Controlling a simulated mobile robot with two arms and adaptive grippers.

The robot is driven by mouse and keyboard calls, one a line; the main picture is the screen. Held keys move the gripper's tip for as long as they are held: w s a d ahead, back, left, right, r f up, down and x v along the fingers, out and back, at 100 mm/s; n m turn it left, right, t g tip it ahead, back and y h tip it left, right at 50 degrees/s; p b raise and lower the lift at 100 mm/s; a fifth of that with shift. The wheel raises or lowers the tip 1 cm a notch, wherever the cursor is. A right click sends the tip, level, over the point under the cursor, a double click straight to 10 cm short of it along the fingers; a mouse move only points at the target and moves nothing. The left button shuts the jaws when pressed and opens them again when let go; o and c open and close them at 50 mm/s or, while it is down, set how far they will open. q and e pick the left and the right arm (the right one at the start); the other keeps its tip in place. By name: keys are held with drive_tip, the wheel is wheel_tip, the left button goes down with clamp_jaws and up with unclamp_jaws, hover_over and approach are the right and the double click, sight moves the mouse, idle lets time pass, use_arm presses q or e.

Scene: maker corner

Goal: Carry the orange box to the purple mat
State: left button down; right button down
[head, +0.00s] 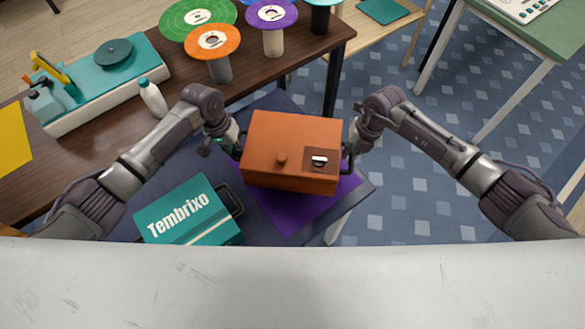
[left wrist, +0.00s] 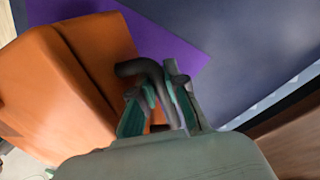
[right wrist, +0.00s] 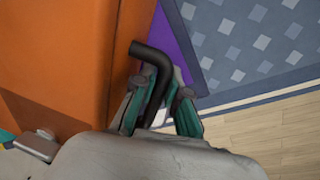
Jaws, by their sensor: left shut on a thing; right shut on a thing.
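The orange box (head: 290,152) is at the middle of the head view, between my two grippers, with a knob and a latch on it. It covers part of the purple mat (head: 292,217) on the dark blue table; whether it touches the mat or hangs above it I cannot tell. My left gripper (head: 236,147) is shut on the box's dark left handle, clear in the left wrist view (left wrist: 142,70). My right gripper (head: 350,145) is shut on the right handle, which shows in the right wrist view (right wrist: 152,62).
A teal Tembrixo case (head: 187,213) lies on the blue table (head: 262,103), left of the box. Behind is a brown table (head: 70,163) with a teal record player (head: 100,85), a white bottle (head: 153,98) and several discs on stands.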

use_arm(q)
drive_tip(key=shift+a+f, duration=0.1)
